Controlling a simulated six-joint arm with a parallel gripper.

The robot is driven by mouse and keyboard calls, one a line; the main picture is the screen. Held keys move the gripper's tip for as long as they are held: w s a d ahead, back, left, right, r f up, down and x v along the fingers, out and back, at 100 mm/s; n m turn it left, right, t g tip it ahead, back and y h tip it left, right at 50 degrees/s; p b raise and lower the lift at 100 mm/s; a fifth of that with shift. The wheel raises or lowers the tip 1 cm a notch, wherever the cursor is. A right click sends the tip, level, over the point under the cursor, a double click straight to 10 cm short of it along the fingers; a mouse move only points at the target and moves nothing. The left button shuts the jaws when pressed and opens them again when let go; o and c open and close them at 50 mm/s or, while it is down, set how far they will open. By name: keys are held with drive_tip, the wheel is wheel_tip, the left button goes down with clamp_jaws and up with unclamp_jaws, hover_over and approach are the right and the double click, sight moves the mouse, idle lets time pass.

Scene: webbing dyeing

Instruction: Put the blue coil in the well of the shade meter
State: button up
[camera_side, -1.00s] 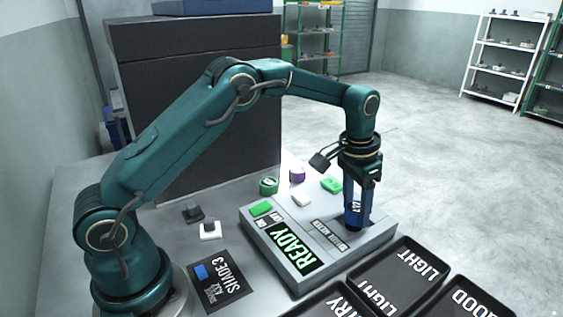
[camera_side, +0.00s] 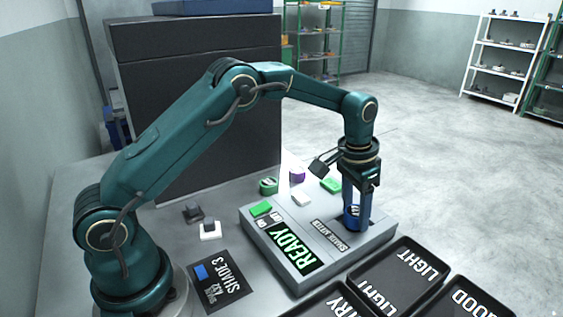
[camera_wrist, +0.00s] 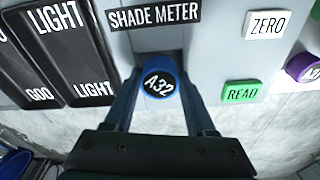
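The blue coil (camera_wrist: 158,84), marked A32 on its end, sits between my fingertips in the wrist view. In the side view the coil (camera_side: 351,216) shows low between the fingers. My gripper (camera_side: 357,218) points straight down over the right end of the shade meter (camera_side: 290,283) and is shut on the coil. The shade meter is a grey box with a READY display (camera_side: 293,248). The wrist view shows its name label (camera_wrist: 154,17) just beyond the coil. The well is hidden by the coil and fingers, so I cannot tell how deep the coil sits.
Black trays (camera_side: 352,285) stand close on the meter's right. A SHADE 3 card (camera_side: 222,286) lies in front.

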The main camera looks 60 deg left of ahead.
sight(350, 213)
drive_tip(key=s+r+t, duration=0.1)
drive_tip(key=s+r, duration=0.2)
drive_tip(key=r, duration=0.5)
drive_tip(key=s+r, duration=0.3)
drive_tip(key=r, duration=0.6)
drive_tip(key=s+f+n+t, duration=0.1)
drive_tip(key=s+f, duration=0.1)
drive_tip(key=s, duration=0.7)
drive_tip(key=s+a+f+n+t, duration=0.1)
drive_tip(key=s+f+t, duration=0.1)
drive_tip(key=s, duration=0.7)
drive_tip(key=shift+a+f, duration=0.25)
drive_tip(key=shift+f, duration=0.6)
